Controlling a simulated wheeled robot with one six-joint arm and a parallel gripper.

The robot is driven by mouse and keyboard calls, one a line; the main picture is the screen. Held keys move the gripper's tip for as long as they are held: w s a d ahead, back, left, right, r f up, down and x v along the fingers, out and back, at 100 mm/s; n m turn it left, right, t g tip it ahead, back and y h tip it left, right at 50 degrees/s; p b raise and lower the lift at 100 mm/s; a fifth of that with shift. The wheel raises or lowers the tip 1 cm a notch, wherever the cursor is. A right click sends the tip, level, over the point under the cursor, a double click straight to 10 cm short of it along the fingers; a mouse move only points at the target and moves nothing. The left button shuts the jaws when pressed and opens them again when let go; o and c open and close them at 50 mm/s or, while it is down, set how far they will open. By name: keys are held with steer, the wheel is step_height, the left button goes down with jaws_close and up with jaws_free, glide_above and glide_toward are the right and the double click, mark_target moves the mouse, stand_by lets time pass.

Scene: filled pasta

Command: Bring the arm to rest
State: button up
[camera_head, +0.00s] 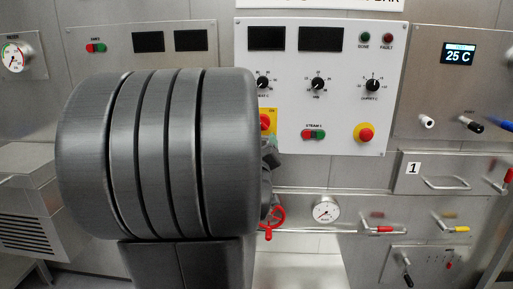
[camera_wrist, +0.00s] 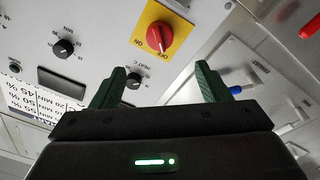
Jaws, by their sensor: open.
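My gripper (camera_wrist: 157,85) shows in the wrist view with its two dark green fingers apart and nothing between them. Beyond the fingers is a control panel with a red rotary switch (camera_wrist: 160,37) on a yellow plate, apart from the fingertips. In the head view my grey arm (camera_head: 160,150) fills the left and middle and hides the gripper. The same yellow plate (camera_head: 266,120) shows only partly beside the arm.
A white control panel (camera_head: 340,60) has black knobs, dark displays and a red emergency button (camera_head: 365,133). Below are a red valve wheel (camera_head: 273,217), a gauge (camera_head: 326,209) and several coloured lever handles. A drawer marked 1 (camera_head: 440,172) is at right.

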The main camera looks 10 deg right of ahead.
steer(key=shift+w, duration=0.15)
steer(key=x, duration=1.3)
steer(key=shift+w, duration=0.25)
steer(key=shift+s+d+r, duration=0.1)
steer(key=shift+w+d, duration=0.1)
steer(key=shift+w, duration=0.2)
steer(key=shift+s+a+r+m+g+h+p, duration=0.1)
steer(key=shift+m+g+h+p, duration=0.2)
steer(key=shift+m+p, duration=2.05)
steer(key=shift+a+r+m+g+h+p, duration=0.1)
steer(key=shift+m+g+h+p, duration=0.35)
steer(key=shift+m, duration=3.65)
steer(key=shift+s+a+m+g+h+p, duration=0.15)
steer(key=shift+m+p, duration=1.45)
steer(key=shift+m, duration=1.65)
steer(key=shift+d, duration=0.1)
